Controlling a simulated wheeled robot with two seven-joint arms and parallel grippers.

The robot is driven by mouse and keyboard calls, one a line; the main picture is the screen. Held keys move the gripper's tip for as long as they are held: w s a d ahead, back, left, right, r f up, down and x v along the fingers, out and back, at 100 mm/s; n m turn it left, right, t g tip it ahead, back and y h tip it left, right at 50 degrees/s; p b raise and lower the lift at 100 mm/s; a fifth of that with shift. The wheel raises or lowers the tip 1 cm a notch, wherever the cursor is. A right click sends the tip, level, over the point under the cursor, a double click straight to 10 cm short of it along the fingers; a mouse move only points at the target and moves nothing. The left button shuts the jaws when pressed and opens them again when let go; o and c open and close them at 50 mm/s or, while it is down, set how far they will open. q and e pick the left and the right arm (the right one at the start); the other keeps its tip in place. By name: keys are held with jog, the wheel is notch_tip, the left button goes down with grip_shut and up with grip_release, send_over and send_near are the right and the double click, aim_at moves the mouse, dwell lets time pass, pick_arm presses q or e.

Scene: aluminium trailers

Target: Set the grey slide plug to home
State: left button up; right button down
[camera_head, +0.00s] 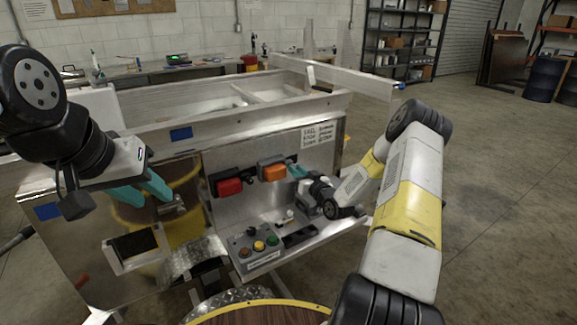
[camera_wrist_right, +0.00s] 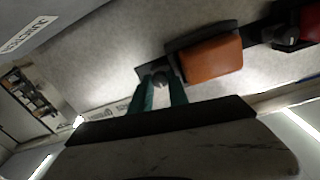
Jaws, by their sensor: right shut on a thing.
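The grey slide plug (camera_wrist_right: 160,78) shows as a small dark round knob at the end of a dark bracket beside the orange light, in the right wrist view. My right gripper (camera_wrist_right: 160,88) has its teal fingers on either side of the knob and is shut on it. In the head view my right gripper (camera_head: 297,171) reaches the trailer panel just right of the orange light; the plug is hidden there by the fingers. My left gripper (camera_head: 153,199) is open and empty in front of the trailer's shiny left side.
The orange light (camera_head: 272,171) and red light (camera_head: 228,185) sit on the aluminium panel. A control box with coloured buttons (camera_head: 258,246) stands below, near a dark tray (camera_head: 299,236). A round wooden top (camera_head: 265,314) is in front. Open floor lies to the right.

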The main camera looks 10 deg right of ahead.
jog(key=c, duration=1.3)
grip_release()
jog(key=shift+s+a, duration=0.1)
jog(key=shift+a, duration=0.15)
jog(key=shift+o, duration=0.2)
